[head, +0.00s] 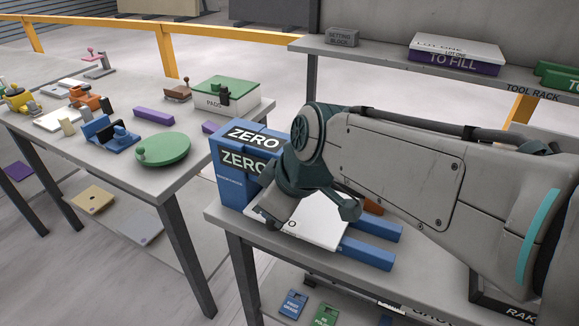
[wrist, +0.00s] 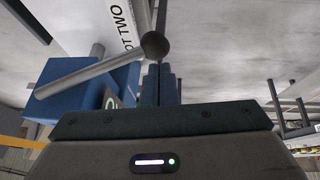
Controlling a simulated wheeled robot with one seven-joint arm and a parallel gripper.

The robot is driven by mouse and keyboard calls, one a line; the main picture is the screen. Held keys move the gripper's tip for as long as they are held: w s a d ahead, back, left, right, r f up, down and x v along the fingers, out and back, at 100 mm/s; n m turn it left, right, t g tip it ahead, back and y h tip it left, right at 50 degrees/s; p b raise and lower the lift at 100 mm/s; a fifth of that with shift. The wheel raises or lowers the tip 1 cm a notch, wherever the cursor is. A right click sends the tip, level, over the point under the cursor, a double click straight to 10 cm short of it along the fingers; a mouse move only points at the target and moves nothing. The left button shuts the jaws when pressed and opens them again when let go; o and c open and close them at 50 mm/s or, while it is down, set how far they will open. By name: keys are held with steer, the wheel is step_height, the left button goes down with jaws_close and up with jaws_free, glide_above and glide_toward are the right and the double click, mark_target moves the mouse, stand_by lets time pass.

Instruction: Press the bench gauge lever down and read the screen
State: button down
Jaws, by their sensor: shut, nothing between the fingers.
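The bench gauge (head: 232,190) is a blue block standing at the left end of the near bench. Two dark panels on it both read "ZERO". In the wrist view its blue body (wrist: 75,82) is at the left. The lever (wrist: 85,75) is a grey rod ending in a dark round knob (wrist: 155,45). My gripper (wrist: 160,80) is shut and empty, with its fingertips close by the knob; I cannot tell whether they touch. In the head view my arm hides the lever and fingertips.
A shelf (head: 400,66) with boxes runs behind my arm. The left bench (head: 190,185) holds several small fixtures and a green disc (head: 162,149).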

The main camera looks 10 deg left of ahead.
steer(key=shift+f+b, duration=0.35)
steer(key=shift+f, duration=0.1)
steer(key=shift+f, duration=0.15)
steer(key=s+d+r+p, duration=0.2)
steer(key=s+r+p, duration=0.1)
steer(key=r, duration=1)
steer(key=shift+s, duration=0.15)
steer(key=shift+d, duration=0.1)
